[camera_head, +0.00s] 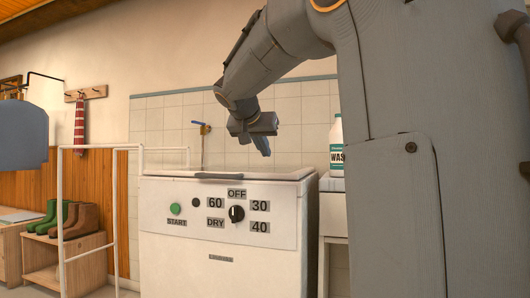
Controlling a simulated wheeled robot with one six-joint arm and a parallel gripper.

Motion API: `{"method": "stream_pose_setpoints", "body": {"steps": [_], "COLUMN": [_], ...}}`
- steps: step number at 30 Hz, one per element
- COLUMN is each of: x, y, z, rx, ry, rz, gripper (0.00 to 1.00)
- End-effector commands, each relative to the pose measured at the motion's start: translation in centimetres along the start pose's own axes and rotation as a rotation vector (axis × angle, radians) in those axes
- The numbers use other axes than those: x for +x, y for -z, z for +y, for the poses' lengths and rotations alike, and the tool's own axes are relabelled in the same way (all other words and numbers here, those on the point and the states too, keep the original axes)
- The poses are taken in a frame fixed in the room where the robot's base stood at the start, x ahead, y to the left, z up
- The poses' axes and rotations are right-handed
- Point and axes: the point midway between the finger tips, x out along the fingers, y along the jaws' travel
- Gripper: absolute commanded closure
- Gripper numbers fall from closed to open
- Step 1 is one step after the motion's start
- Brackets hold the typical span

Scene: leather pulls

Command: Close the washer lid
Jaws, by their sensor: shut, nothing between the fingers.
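The white washer (218,240) stands in the middle of the view, with its control panel facing me. Its lid (270,174) lies about level across the top and is seen almost edge-on. A dark pull (218,176) shows at the lid's front edge. I cannot tell whether a small gap is left under the lid. My gripper (263,148) is above the lid, toward its back right, with its fingers pointing down. It is shut and empty, and looks apart from the lid.
A white rail frame (60,215) stands left of the washer. A white bottle (338,150) stands on a white stand (332,213) at right. A tap (203,130) is on the tiled wall behind. Boots (75,220) sit on a wooden bench at left.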

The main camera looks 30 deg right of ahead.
Motion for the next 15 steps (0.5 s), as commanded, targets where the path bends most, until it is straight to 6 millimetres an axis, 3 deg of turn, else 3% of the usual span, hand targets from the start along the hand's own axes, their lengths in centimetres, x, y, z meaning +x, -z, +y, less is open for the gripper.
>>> {"method": "stream_pose_setpoints", "body": {"steps": [5, 15], "x": [-1.4, -5.4], "y": [2.5, -2.9], "z": [0.2, 0.1], "rx": [0.001, -0.001], "ry": [0.0, 0.002], "rz": [0.002, 0.0], "gripper": [1.0, 1.0]}}
